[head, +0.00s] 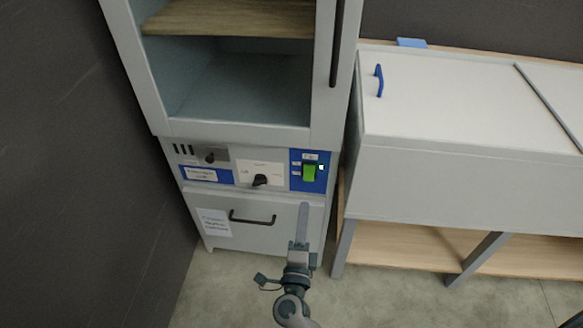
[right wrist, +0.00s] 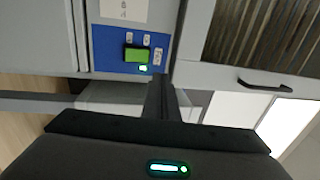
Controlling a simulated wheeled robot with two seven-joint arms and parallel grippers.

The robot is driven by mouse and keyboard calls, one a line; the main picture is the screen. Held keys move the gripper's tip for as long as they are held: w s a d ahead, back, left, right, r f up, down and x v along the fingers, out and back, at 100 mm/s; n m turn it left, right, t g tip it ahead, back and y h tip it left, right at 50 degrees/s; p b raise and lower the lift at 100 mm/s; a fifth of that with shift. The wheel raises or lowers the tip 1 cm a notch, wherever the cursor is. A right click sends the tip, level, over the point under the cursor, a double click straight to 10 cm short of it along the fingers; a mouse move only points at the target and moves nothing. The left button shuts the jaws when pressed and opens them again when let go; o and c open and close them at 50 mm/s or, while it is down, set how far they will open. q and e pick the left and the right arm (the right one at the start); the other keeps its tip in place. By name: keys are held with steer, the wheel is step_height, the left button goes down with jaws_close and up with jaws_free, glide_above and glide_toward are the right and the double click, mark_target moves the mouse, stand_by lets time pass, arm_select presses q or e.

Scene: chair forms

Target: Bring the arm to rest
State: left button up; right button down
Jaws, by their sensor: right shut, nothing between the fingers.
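My right arm rises from the bottom of the head view, and its right gripper (head: 303,212) points up at the front of a grey cabinet (head: 270,212). The right gripper is shut and empty, its fingers in front of the lower drawer and below the green switch (head: 309,172). In the right wrist view the closed fingers (right wrist: 158,82) show as a dark narrow bar, just right of the green switch (right wrist: 137,55) on its blue panel (right wrist: 108,37). A small light glows beside the switch. My left gripper is not in view.
The cabinet has an open upper compartment with a wooden shelf (head: 230,18), a black knob (head: 260,180) and a drawer handle (head: 252,219). A grey chest with a blue handle (head: 379,80) stands on a wooden bench frame at the right. A dark wall is at the left. Floor is clear in front.

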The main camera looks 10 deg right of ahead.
steer(key=s+a+f+n+g+y+p, duration=0.1)
steer(key=s+a+f+n+g+y, duration=0.15)
steer(key=f+n, duration=0.45)
steer(key=s+a+f+n+g+y, duration=0.1)
steer(key=s+f+n+y, duration=0.3)
steer(key=f, duration=0.5)
steer(key=s+a+f+n+g+y+p, duration=0.1)
steer(key=s+f+n+g+y, duration=0.1)
steer(key=f+n+y, duration=0.35)
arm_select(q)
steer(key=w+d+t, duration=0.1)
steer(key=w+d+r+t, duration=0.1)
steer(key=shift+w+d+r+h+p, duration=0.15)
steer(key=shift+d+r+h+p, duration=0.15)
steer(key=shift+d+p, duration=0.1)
arm_select(e)
steer(key=s+d+f+n+g+h, duration=0.2)
steer(key=s+d+f+n+g, duration=0.1)
steer(key=s+f, duration=0.6)
steer(key=s+d+f+n+g+h, duration=0.2)
steer(key=s+d+f+n+g, duration=0.2)
steer(key=s+d+f, duration=0.3)
step_height(320, 180, down, 3)
steer(key=shift+s+r+n, duration=0.1)
steer(key=shift+s+n, duration=0.25)
steer(key=shift+s, duration=0.5)
steer(key=shift+g, duration=0.25)
